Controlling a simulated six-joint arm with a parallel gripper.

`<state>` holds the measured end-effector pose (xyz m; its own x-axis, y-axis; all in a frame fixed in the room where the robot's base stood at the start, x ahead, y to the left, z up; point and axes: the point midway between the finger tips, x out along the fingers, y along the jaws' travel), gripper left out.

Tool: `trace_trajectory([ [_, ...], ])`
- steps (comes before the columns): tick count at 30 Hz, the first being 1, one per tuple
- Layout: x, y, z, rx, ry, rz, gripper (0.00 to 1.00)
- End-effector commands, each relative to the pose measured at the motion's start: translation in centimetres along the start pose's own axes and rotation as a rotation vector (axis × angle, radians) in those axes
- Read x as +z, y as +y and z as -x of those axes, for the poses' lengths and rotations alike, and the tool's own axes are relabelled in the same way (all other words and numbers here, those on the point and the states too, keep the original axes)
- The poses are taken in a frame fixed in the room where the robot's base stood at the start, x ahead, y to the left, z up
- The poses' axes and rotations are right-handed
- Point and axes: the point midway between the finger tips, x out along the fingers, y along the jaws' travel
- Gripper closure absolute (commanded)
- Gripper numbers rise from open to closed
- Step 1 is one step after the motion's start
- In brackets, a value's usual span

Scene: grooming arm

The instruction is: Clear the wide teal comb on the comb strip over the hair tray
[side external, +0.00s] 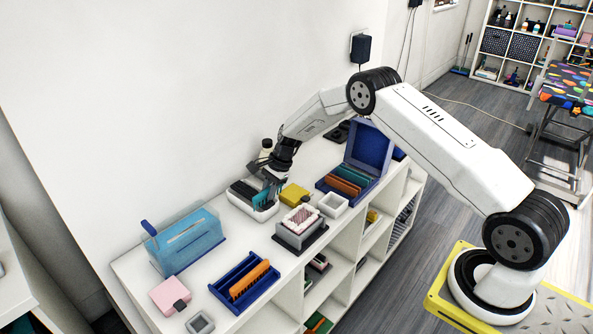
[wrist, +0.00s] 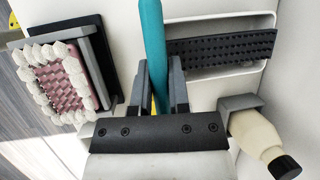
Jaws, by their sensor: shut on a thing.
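My gripper (side external: 270,177) points down at the back of the white shelf top, shut on the wide teal comb (side external: 262,199). In the wrist view the comb (wrist: 152,45) shows edge-on between the fingers (wrist: 161,70). The comb hangs at the white hair tray (side external: 266,215), which holds the dark bristled comb strip (side external: 243,189). In the wrist view the strip (wrist: 222,48) lies just right of the comb, inside the tray's pale rim (wrist: 268,18). I cannot tell whether the comb's teeth touch the strip. Hair on the teeth is too small to make out.
A pink pad with a white fluffy rim (wrist: 68,78) sits close beside the tray. A cream bottle (wrist: 256,135) stands in a grey holder on the other side. A yellow block (side external: 294,194), open blue case (side external: 368,150) and blue tray with an orange comb (side external: 249,281) stand around.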

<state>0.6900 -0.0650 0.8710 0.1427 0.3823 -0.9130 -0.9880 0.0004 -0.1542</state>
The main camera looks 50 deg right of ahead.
Motion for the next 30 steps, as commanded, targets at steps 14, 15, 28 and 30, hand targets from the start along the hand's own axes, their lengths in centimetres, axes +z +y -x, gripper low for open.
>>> trace_trajectory([
  [14,0.3,0.1,0.7,0.007,0.0,-0.002,1.0],
  [15,0.4,0.0,1.0,0.007,0.0,-0.002,1.0],
  [28,1.9,-0.7,4.5,0.002,0.0,-0.001,1.0],
  [30,2.1,-0.8,5.0,0.003,0.0,-0.002,1.0],
])
